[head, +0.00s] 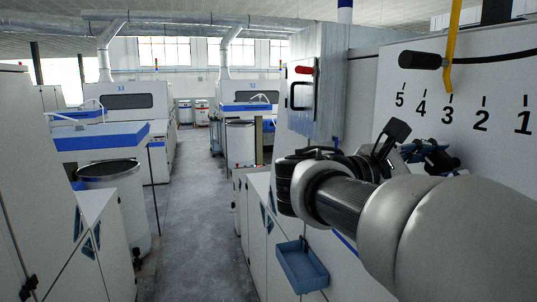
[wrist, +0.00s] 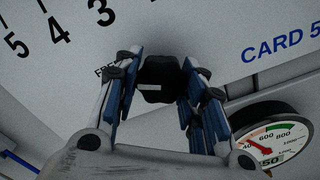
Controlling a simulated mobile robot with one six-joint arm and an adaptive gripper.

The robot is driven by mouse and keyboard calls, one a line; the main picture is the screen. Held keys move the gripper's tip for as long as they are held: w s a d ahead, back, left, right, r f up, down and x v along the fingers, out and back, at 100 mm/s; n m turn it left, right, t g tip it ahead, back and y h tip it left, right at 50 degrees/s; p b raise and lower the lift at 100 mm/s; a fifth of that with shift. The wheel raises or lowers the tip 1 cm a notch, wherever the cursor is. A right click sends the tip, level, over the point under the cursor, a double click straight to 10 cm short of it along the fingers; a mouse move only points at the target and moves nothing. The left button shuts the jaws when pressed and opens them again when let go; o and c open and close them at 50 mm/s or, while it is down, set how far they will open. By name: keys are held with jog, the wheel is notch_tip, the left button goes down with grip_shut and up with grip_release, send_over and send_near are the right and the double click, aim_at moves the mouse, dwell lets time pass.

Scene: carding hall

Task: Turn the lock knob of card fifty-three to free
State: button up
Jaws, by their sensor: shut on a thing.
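The lock knob (wrist: 163,82) is black with a white mark on its face, set on the pale panel in the wrist view. My gripper (wrist: 161,68) has its blue-padded fingers on both sides of the knob and is shut on it. Blue lettering "CARD 5" (wrist: 280,48) is cut off at the right edge. In the head view my gripper (head: 412,150) is against the machine's panel (head: 490,155), and the knob is hidden there.
A scale numbered 1 to 5 (head: 447,114) has a yellow pointer (head: 450,60) at 3, beside a black-handled lever (head: 420,59). A round gauge (wrist: 268,145) sits below right of the knob. A blue tray (head: 301,267) juts out low. The aisle (head: 190,220) is clear.

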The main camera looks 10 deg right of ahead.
jog(key=c, duration=0.4)
jog(key=shift+m+b, duration=0.4)
jog(key=shift+b, duration=0.1)
jog(key=o, duration=1.1)
jog(key=a, duration=0.8)
jog(key=s+a, duration=0.1)
jog(key=a, duration=0.3)
